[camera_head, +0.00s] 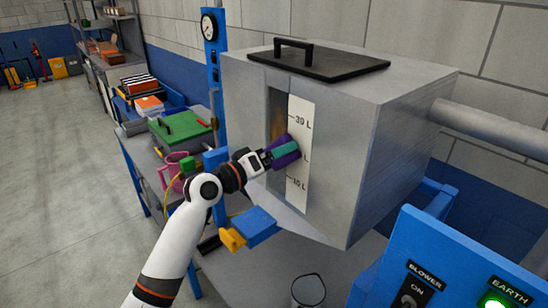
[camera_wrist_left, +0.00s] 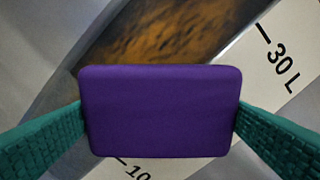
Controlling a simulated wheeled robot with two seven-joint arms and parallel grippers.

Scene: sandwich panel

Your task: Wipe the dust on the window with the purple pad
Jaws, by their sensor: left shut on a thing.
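The purple pad (camera_head: 282,141) is held in my left gripper (camera_head: 286,151), whose teal fingers grip its two sides. In the left wrist view the pad (camera_wrist_left: 160,110) fills the middle, between the fingers. The window (camera_head: 277,112) is a narrow upright pane in the front of the grey metal box, beside a white litre scale. Brown dust (camera_wrist_left: 165,35) shows on the window above the pad. The pad is in front of the window and scale and hides part of both; I cannot tell if it touches the glass. My right gripper is not in view.
The grey box (camera_head: 395,135) has a black handled lid (camera_head: 330,64) on top. A blue and yellow part (camera_head: 250,228) sits below my arm. A pink mug (camera_head: 174,170) stands to the left. A blue panel with switches (camera_head: 460,260) is at the front right.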

